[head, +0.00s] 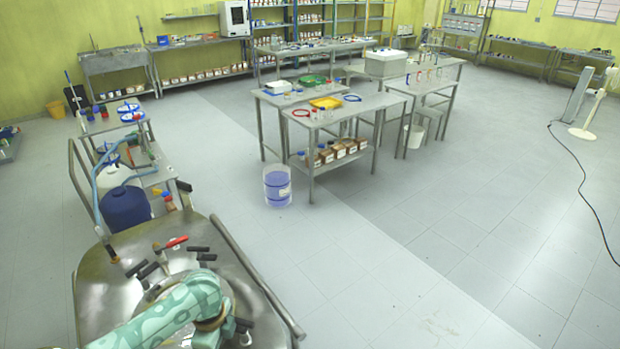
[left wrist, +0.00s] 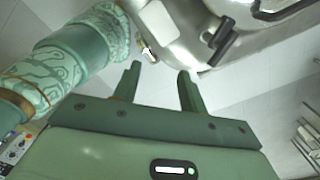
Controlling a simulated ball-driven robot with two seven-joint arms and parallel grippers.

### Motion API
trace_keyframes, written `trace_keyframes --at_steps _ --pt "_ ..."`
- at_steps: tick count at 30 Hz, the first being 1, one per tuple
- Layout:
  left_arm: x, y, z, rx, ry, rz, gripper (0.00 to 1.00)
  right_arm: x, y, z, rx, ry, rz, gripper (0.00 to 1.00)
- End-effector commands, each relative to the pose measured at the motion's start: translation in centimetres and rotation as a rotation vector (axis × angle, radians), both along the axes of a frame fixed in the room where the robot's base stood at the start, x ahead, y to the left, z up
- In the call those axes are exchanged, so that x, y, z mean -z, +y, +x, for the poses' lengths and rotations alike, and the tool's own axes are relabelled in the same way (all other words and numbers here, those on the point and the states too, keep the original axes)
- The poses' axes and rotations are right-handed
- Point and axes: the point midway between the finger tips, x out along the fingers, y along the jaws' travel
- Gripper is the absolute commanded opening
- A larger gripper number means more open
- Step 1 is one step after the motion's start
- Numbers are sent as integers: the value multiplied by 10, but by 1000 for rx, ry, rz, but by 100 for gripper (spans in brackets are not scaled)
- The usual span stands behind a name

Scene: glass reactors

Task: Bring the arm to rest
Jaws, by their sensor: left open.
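My left arm is a pale green patterned arm that comes in at the lower left of the head view and bends above a round steel vessel top (head: 110,280). Its gripper cannot be made out in the head view. In the left wrist view my left gripper (left wrist: 160,78) has its two green fingers apart, with nothing between them. The shiny steel vessel with black handles (left wrist: 220,40) lies beyond the fingertips there. I cannot tell how far the fingers are from it. My right gripper is in neither view.
A steel rail (head: 258,275) runs beside the vessel top. A dark blue container (head: 125,208) stands behind it on a cart. A clear blue-tinted bucket (head: 277,186) stands on the floor by the steel tables (head: 345,108). The floor at the right is open, with a black cable (head: 583,185).

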Motion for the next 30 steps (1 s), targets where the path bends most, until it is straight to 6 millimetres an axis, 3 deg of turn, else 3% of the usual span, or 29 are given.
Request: trace_keyframes --at_steps 4,14,20,25,30 --pt "2 -11 -8 -4 -19 -16 42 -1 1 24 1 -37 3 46" --pt "-1 -47 -33 -75 -130 -80 42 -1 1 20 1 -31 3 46" --pt "-16 -63 -55 -216 -256 -138 42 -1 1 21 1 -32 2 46" --pt "-42 -49 -75 -417 -391 -162 42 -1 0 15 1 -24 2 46" --pt "-73 -8 -100 -654 -533 -133 42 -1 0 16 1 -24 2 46"
